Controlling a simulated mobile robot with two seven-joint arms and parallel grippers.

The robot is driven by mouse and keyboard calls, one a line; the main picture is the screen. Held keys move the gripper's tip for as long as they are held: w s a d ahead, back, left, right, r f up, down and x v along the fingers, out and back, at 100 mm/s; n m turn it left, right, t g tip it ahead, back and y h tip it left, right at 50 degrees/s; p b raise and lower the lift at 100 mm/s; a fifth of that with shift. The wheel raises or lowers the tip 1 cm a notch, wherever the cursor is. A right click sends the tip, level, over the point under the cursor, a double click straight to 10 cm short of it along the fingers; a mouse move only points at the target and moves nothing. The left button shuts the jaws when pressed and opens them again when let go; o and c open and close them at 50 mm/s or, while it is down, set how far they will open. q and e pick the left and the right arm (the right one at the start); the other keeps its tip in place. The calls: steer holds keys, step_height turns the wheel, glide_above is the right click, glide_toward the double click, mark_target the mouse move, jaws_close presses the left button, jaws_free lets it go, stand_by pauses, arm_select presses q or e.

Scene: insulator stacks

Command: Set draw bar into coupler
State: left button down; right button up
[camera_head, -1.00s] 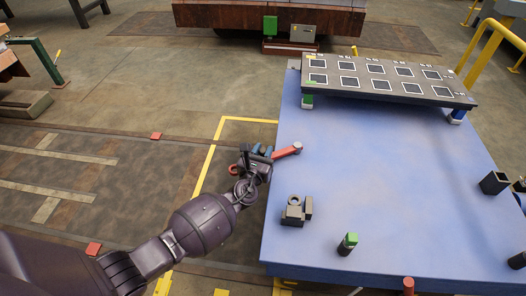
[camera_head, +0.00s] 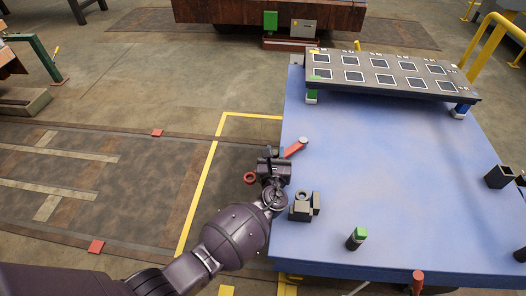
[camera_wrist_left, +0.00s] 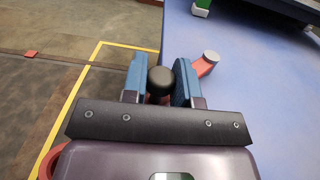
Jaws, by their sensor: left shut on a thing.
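My left gripper (camera_head: 274,160) is over the table's left edge. Its blue fingers are shut on a round black knob (camera_wrist_left: 160,80), seen in the left wrist view. I take this to be the draw bar's grip. A red arm with a grey tip (camera_head: 296,147) shows right of the gripper, and a red ring (camera_head: 249,178) shows left of it. The middle between them is hidden, so I cannot tell whether they join. A dark grey block with a ring (camera_head: 302,207), likely the coupler, stands on the table just below the gripper. My right gripper is out of view.
The blue table (camera_head: 390,190) is mostly clear in the middle. A dark panel with framed squares (camera_head: 395,76) stands along its far side. A green-topped post (camera_head: 357,238) is near the front, and a dark square socket (camera_head: 498,177) is at the right.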

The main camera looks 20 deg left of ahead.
mark_target(275, 151)
arm_select(q)
steer(key=c, duration=1.1)
jaws_free()
steer(key=shift+o, duration=0.9)
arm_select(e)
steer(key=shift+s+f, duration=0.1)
arm_select(q)
steer(key=r+p, duration=0.1)
steer(key=r, duration=0.2)
steer(key=r+p, duration=0.2)
steer(key=r, duration=0.1)
steer(key=shift+w+r, duration=0.2)
steer(key=shift+r, duration=0.05)
step_height(275, 151, up, 14)
steer(key=p, duration=0.6)
steer(key=shift+s+f+p, duration=0.2)
steer(key=shift+f+p, duration=0.05)
steer(key=shift+p, duration=0.05)
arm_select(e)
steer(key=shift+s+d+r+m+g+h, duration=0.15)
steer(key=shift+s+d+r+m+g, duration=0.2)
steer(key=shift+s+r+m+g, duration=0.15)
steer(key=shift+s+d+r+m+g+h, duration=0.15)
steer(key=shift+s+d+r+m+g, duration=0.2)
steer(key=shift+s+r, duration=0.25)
arm_select(q)
steer(key=shift+f, duration=0.1)
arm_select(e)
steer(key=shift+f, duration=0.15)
